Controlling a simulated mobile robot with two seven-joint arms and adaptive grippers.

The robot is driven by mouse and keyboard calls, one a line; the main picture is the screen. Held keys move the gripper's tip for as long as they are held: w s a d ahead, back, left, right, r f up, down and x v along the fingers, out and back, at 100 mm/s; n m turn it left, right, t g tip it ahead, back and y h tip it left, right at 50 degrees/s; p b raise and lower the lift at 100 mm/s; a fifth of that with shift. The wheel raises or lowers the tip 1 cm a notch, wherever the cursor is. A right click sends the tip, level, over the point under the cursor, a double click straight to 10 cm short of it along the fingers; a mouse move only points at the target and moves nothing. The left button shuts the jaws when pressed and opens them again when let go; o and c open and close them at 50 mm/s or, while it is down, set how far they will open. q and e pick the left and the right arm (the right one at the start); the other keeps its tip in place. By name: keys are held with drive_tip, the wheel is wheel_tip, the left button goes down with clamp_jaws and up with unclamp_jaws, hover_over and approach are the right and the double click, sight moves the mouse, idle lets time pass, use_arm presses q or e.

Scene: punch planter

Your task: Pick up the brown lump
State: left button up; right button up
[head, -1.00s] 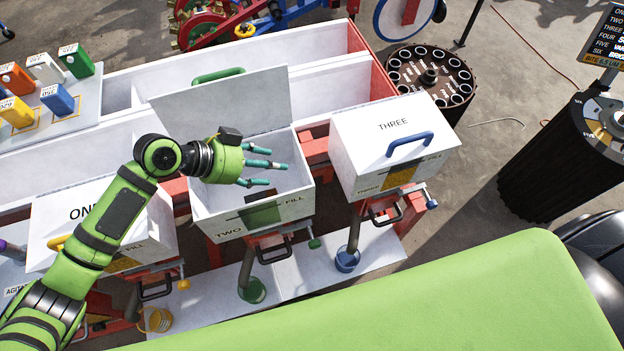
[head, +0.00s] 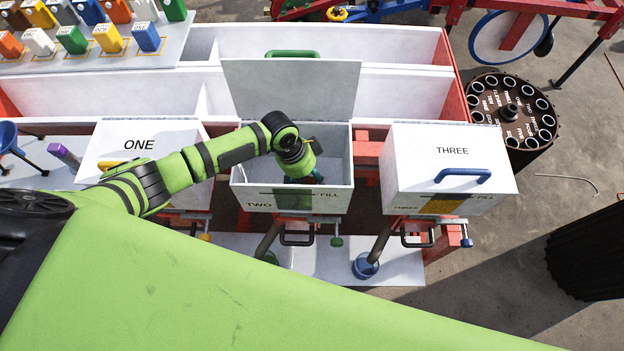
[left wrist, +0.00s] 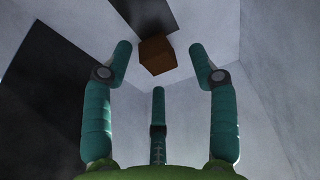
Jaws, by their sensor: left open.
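The brown lump (left wrist: 157,55) is a small brown block in the left wrist view, lying inside the white box marked TWO (head: 292,200), whose lid stands open. The lump does not show in the head view, where my arm and the box walls hide it. My left gripper (head: 302,178) reaches down into box TWO. In the left wrist view its teal fingers (left wrist: 160,75) are spread open. The lump appears between and just beyond the fingertips, with no clear contact. My right gripper is not in view.
Box ONE (head: 140,150) stands closed on the left under my arm, and box THREE (head: 450,165) stands closed on the right. The raised lid (head: 290,90) is behind my gripper. A black round rack (head: 510,112) stands at the back right. The box walls surround my fingers.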

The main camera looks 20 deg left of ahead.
use_arm(q)
drive_tip(key=shift+d+f, duration=0.2)
drive_tip(key=shift+f, duration=0.5)
drive_tip(key=shift+c, duration=0.4)
drive_tip(key=c, duration=0.8)
drive_tip(key=shift+c, duration=0.2)
